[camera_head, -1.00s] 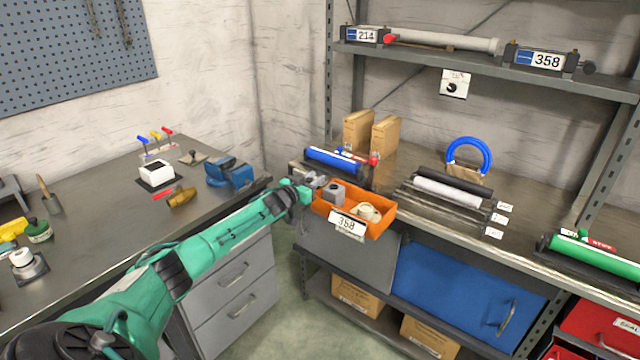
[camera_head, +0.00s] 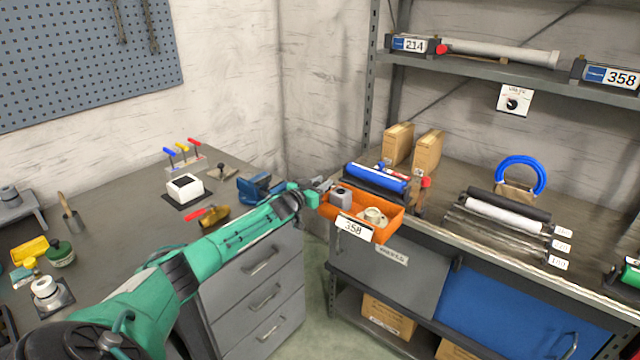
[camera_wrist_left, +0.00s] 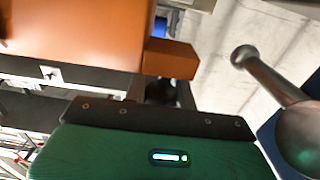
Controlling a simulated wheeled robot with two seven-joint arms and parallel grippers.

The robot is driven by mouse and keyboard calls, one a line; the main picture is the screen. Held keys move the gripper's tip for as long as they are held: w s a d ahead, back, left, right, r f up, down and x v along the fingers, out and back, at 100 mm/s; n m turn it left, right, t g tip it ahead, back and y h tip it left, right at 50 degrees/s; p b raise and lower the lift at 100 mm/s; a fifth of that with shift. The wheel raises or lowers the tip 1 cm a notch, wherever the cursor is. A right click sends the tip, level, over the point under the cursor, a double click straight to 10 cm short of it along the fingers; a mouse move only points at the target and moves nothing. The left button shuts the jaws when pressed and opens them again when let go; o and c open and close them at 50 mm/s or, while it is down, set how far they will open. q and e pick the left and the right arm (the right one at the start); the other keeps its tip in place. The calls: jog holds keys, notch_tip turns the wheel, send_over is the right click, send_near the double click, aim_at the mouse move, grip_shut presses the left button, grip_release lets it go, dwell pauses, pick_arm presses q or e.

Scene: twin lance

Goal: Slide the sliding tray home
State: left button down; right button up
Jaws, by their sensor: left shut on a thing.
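The sliding tray (camera_head: 385,233) is orange, with a label reading 358 on its front. It sits at the left end of the shelf bench, its front by the bench edge. It holds a grey block (camera_head: 341,197) and a pale round part (camera_head: 374,216). My left gripper (camera_head: 316,194) is at the tray's left corner, shut on it; the fingertips are partly hidden. In the left wrist view the orange tray wall (camera_wrist_left: 75,30) and an orange block-like part (camera_wrist_left: 170,59) show close to the gripper. My right gripper is out of view.
A blue roller (camera_head: 378,178) and upright cardboard boxes (camera_head: 428,152) stand behind the tray. Black and white rollers (camera_head: 508,212) lie to its right. A grey door (camera_head: 390,275) is below. The left workbench (camera_head: 115,215) holds a blue vise (camera_head: 262,187) and small tools.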

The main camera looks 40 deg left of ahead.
pick_arm(q)
jog(key=shift+a, duration=0.3)
jog(key=c, duration=1.1)
grip_release()
jog(key=shift+a, duration=0.1)
jog(key=shift+c, duration=0.2)
jog(key=shift+s, duration=0.15)
jog(key=shift+s+f, duration=0.15)
jog(key=shift+s, duration=0.45)
jog(key=s+b, duration=0.1)
jog(key=s, duration=1.1)
jog(key=shift+s+a, duration=0.2)
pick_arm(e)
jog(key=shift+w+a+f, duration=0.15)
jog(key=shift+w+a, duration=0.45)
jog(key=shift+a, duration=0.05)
